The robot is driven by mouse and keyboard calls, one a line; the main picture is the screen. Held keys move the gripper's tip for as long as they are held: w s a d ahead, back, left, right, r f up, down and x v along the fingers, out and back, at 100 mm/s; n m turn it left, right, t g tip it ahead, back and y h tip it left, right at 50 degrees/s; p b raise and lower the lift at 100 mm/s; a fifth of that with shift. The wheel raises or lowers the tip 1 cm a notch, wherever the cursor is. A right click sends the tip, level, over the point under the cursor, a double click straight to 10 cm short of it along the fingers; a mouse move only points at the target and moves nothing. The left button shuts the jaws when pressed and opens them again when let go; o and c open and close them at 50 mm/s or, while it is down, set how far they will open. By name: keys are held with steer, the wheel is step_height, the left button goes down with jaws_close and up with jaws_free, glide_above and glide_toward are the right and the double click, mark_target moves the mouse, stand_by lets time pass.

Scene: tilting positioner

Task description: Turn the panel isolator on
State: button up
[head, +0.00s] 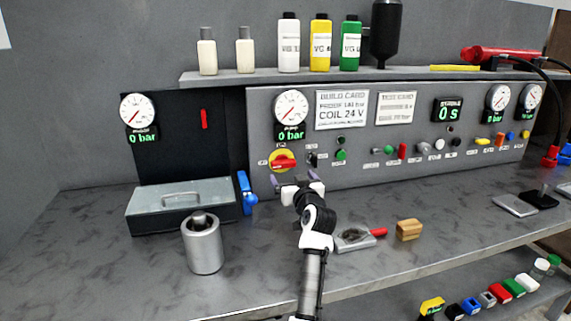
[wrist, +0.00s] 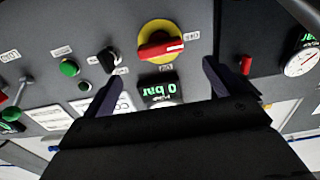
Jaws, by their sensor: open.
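The panel isolator is a red rotary handle on a yellow disc (head: 282,160), low on the left part of the grey panel. In the wrist view, which is upside down, the red handle (wrist: 160,47) lies nearly level with a white mark near its right end. My gripper (head: 297,182) is open and empty in front of the panel, just below and right of the isolator in the head view. In the wrist view the isolator shows beyond the gap between my fingers (wrist: 162,74), apart from them.
A black selector (head: 312,160) and green buttons (head: 341,154) sit right of the isolator. A gauge (head: 291,107) reading 0 bar is above it. On the bench are a grey metal box (head: 180,212), a steel cylinder (head: 203,247), a blue-handled valve (head: 247,190) and a wooden block (head: 409,230).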

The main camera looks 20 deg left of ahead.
mark_target(285, 165)
steer(key=p+x, duration=0.2)
steer(key=x, duration=0.7)
steer(key=shift+c, duration=0.3)
steer(key=c, duration=0.9)
